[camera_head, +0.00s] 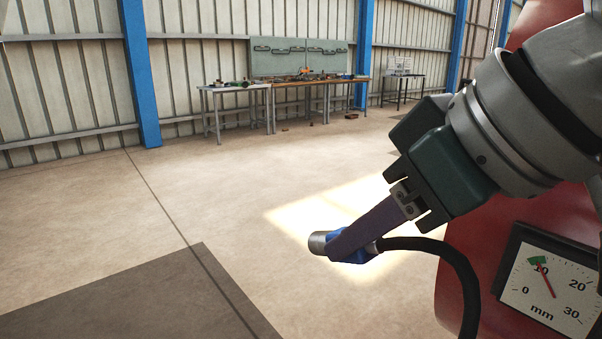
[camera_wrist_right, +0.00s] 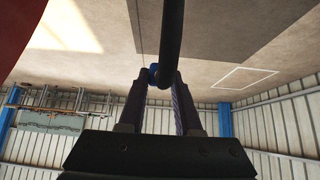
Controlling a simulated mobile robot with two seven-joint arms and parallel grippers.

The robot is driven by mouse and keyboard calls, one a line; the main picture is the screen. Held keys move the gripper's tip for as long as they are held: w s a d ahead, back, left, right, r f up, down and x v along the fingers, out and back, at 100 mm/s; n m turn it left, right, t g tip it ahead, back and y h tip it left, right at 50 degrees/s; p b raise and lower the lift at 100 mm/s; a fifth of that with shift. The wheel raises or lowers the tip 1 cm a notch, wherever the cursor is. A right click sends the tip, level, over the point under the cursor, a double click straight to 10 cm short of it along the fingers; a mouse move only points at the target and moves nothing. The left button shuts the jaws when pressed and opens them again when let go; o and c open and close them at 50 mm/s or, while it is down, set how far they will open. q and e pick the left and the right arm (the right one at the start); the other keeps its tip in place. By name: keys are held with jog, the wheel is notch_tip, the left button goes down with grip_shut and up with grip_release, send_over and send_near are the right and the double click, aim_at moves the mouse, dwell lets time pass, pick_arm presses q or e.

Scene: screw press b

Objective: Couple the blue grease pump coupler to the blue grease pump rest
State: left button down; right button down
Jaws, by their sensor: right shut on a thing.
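The blue grease pump coupler (camera_head: 355,252) has a blue body with a grey metal end pointing left, and a black hose runs from its right side. My right gripper (camera_head: 350,240) is shut on it and holds it in the air over the open floor. The coupler also shows in the right wrist view as a small blue piece (camera_wrist_right: 153,72) between the fingertips, partly hidden by the black hose (camera_wrist_right: 172,45). I cannot make out the blue grease pump rest in either view. My left gripper is not in view.
A large red body (camera_head: 490,235) with a round-scale mm gauge (camera_head: 550,283) stands close at the right, behind my right arm. Workbenches (camera_head: 290,95) with tools stand far off along the wall. A dark mat (camera_head: 150,300) lies on the floor at lower left. The floor between is clear.

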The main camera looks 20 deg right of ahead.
jog(key=s+a+f+m+g+y+b, duration=0.1)
jog(key=f+m+g+b, duration=0.3)
jog(key=f+m, duration=0.5)
jog(key=s+a+f+m+g+b, duration=0.3)
jog(key=f+m+g+b, duration=0.2)
jog(key=f, duration=2.2)
jog(key=m+b, duration=0.3)
jog(key=shift+s+a+m+y, duration=0.15)
jog(key=shift+s+m+y, duration=0.05)
jog(key=shift+m+y, duration=0.2)
jog(key=shift+r, duration=0.1)
notch_tip(320, 180, down, 6)
jog(key=b, duration=0.3)
jog(key=shift+r+b, duration=0.2)
jog(key=shift+b, duration=0.15)
